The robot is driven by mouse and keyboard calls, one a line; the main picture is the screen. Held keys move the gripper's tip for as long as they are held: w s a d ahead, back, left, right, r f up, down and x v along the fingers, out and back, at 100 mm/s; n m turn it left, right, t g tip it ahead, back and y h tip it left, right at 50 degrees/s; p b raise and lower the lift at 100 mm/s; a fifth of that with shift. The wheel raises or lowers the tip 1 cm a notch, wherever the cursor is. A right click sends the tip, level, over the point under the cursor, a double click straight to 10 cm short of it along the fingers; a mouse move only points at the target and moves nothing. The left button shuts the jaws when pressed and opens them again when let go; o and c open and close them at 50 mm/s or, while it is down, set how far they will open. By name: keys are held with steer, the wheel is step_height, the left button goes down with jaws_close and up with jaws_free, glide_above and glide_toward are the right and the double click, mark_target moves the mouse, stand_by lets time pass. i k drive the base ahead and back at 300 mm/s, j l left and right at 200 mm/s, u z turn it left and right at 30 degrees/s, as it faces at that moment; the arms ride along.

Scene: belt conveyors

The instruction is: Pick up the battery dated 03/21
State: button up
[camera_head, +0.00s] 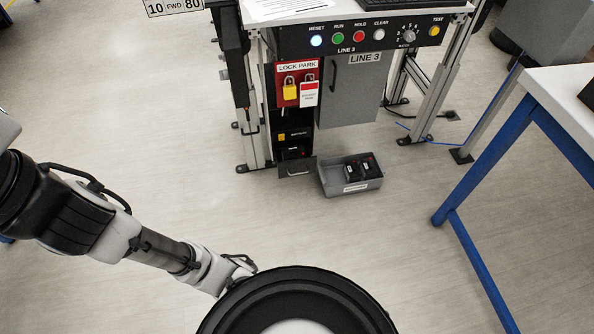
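Dark batteries (352,171) lie in an open grey bin (335,191) on the floor, below the LINE 3 console. They have small red and white marks, but any date is too small to read. A black compartment in the console's lower part holds a dark unit with a yellow label (294,135); its date cannot be read either. My gripper (241,266) is at the lower middle, partly hidden by my round black body part. It is well short of the bin, and its fingers cannot be made out clearly.
The console panel (362,38) has several buttons and a knob. Below it are a red lock board (297,84) and a grey cabinet (349,94). A blue-legged table (566,95) stands at right. Open floor lies between my arm and the bin.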

mark_target(298, 152)
steer(key=z, duration=0.25)
steer(key=j+z, duration=1.05)
steer(key=j, duration=1.1)
steer(key=k+j, duration=0.15)
steer(key=j, duration=0.5)
steer(key=i+l, duration=0.1)
steer(key=i, duration=0.35)
steer(key=i+l, duration=0.15)
steer(key=i, duration=0.25)
